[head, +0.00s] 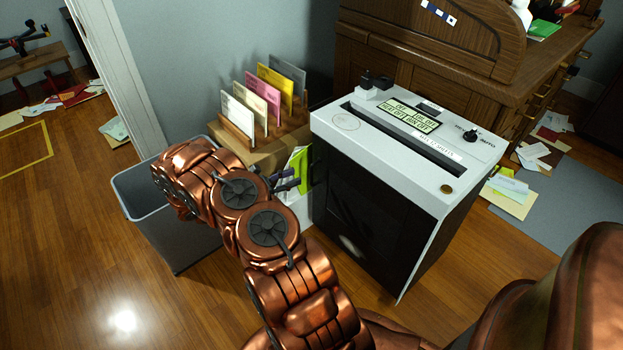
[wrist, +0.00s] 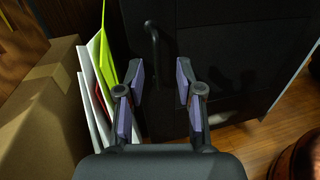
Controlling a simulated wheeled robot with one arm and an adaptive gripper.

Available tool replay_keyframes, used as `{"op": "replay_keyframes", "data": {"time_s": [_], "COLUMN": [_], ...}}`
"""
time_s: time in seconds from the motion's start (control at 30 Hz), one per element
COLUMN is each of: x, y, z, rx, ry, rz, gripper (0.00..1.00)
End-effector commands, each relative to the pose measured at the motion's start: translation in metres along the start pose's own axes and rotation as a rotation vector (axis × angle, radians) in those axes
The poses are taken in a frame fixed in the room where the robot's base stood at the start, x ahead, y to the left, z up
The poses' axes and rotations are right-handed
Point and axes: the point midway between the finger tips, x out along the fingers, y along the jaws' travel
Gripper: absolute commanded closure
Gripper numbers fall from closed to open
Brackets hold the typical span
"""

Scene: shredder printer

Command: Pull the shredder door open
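The shredder (head: 400,165) stands on the wooden floor with a white top and a dark front. Its dark door (head: 365,205) looks shut in the head view. In the wrist view the door (wrist: 235,70) fills the middle and right, with a dark vertical handle (wrist: 152,45) near its left side. My gripper (wrist: 160,85) is open, its purple-padded fingers apart with nothing between them. The handle shows just beyond the fingertips, nearer the left finger; I cannot tell whether they touch. In the head view my gripper (head: 288,182) is at the shredder's left front edge, partly hidden.
A cardboard box (wrist: 45,125) and upright folders (wrist: 98,85) stand close to the left of my gripper. A grey bin (head: 180,245) stands left of my arm. A file rack (head: 245,130) sits behind. The floor before the shredder is clear.

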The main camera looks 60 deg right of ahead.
Motion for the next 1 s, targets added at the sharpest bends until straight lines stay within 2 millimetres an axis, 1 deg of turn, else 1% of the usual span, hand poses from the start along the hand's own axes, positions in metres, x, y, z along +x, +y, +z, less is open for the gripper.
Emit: {"op": "replay_keyframes", "data": {"time_s": [0.03,0.2,0.37,0.6,0.7,0.83,1.0], "x": [0.001,0.004,0.02,0.055,0.066,0.076,0.08], "y": [0.001,0.003,0.004,0.004,0.005,0.005,0.005], "z": [-0.009,-0.018,-0.019,-0.018,-0.018,-0.018,-0.017], "rx": [-0.008,-0.021,-0.021,-0.019,-0.019,-0.019,-0.02], "ry": [-0.003,-0.009,-0.008,-0.007,-0.008,-0.008,-0.008], "rz": [0.006,0.019,0.018,0.018,0.018,0.018,0.02], "gripper": [0.64,0.64,0.64,0.64,0.64,0.64,0.64]}}
